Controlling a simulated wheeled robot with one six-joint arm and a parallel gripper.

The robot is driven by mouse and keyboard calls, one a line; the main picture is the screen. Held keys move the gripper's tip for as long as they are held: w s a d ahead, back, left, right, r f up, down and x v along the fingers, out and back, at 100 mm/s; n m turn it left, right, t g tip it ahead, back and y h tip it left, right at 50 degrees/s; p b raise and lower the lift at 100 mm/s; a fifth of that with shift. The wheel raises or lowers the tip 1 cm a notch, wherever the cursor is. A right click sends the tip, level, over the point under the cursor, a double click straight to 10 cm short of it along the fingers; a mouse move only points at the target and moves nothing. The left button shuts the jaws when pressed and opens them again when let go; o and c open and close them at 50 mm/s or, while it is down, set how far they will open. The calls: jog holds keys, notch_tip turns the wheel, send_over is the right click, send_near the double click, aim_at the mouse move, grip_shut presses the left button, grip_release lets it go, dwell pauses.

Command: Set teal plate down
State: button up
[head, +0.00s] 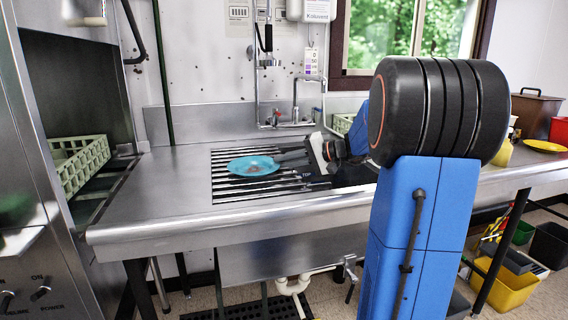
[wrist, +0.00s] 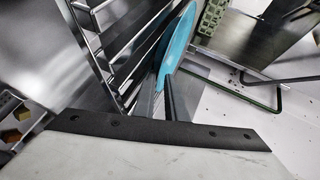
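The teal plate (head: 253,165) is over the slatted rack (head: 225,186) set in the steel counter, lying roughly flat. In the wrist view the plate (wrist: 179,42) shows nearly edge-on, beside the rack bars (wrist: 122,62). My gripper (head: 283,156) comes from the right and is shut on the plate's near rim; its fingers (wrist: 162,92) meet that rim in the wrist view. I cannot tell whether the plate's underside touches the bars. Part of the counter to the right is hidden behind my arm.
A green dish rack (head: 80,165) stands at the left in the machine opening. The faucet (head: 278,120) rises behind the slatted rack. A yellow plate (head: 545,146), red container (head: 559,130) and brown box (head: 535,114) sit at the far right. The counter's left part is clear.

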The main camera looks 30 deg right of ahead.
jog(key=v, duration=1.2)
dwell(0.3)
